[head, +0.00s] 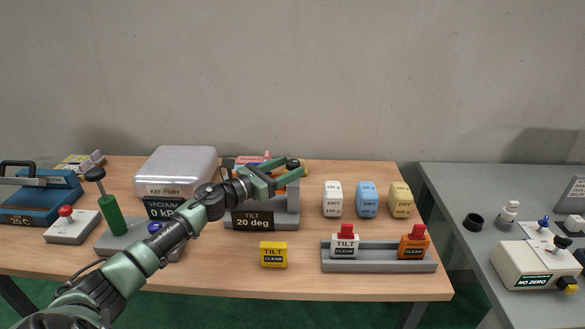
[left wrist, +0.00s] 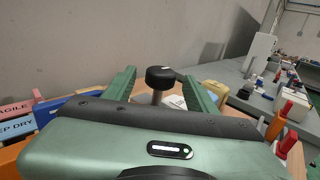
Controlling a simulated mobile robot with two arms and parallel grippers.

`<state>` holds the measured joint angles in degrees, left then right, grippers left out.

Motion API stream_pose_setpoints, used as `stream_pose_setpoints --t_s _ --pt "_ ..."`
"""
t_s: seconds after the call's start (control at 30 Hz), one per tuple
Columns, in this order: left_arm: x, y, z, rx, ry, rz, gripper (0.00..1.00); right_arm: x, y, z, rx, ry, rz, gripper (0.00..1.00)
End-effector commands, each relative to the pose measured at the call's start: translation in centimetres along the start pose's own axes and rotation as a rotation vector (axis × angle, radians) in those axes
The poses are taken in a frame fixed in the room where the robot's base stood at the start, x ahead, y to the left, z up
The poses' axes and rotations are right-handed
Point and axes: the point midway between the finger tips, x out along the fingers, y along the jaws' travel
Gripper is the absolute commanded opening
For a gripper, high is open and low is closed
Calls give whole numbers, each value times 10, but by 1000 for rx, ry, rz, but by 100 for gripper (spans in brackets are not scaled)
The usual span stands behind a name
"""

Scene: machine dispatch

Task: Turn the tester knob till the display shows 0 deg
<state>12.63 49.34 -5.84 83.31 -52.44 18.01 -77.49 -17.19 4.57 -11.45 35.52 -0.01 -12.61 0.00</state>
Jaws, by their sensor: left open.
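The tilt tester (head: 290,217) is a grey unit on the wooden table. Its dark display (head: 254,221) reads "TILT 20 deg". Its black round knob (head: 293,162) stands on a post at the top, by my left fingers. In the left wrist view the knob (left wrist: 160,77) sits between the two green fingers, with a gap on each side. My left gripper (head: 287,171) is open and reaches over the tester from the left, hiding part of it. My right gripper does not show.
A yellow "TILT CLEAR" block (head: 273,254) lies in front of the tester. A grey tray (head: 378,266) holds white and orange red-topped blocks. White, blue and yellow blocks stand behind it. A vacuum box (head: 176,172) is at left. A grey table (head: 450,230) stands at right.

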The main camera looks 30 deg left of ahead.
Motion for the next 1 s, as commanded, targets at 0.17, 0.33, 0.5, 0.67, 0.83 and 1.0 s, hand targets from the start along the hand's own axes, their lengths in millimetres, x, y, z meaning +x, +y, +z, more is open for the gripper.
stream_pose_setpoints --t_s 0.17,0.33,0.5,0.67,0.83,1.0 --pt "-30 -1 -5 2 4 -2 57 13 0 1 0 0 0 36" --pt "-47 0 -3 0 2 -1 57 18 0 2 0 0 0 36" --pt "-54 0 0 -1 0 -1 57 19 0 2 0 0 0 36" --pt "-54 0 0 -1 -1 -1 57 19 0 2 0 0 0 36" --pt "-52 -2 4 -4 -1 -7 57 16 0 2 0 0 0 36" --pt "-39 -28 31 -52 -3 -90 57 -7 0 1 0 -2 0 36"
